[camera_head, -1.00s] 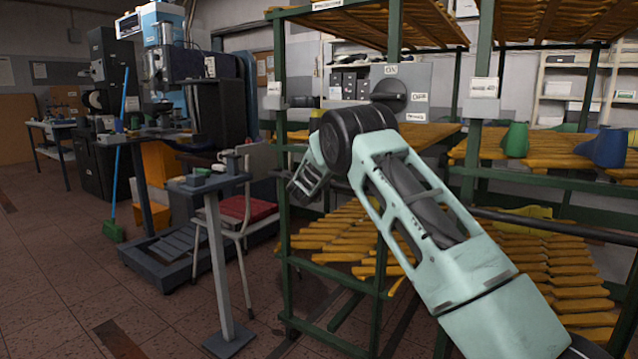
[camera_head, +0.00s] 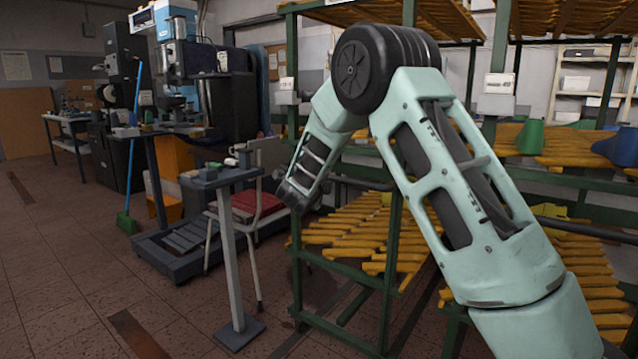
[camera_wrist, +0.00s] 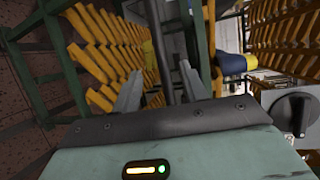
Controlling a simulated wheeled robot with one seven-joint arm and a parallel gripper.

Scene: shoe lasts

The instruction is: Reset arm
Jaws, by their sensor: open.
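My gripper (camera_wrist: 160,88) shows in the wrist view with its two fingers spread apart and nothing between them. In the head view my pale green arm rises from the lower right and bends at a dark joint, with the forearm slanting down to the left in front of the rack (camera_head: 394,240). The gripper's fingers are hidden in the head view. A dark rotary knob on a grey box (camera_wrist: 291,113) is at the right of the wrist view.
A small grey stand (camera_head: 228,250) and a chair with a red seat (camera_head: 255,203) stand left of the rack. Dark machines (camera_head: 225,105) are further back. A green last (camera_head: 531,137) sits on the right shelf.

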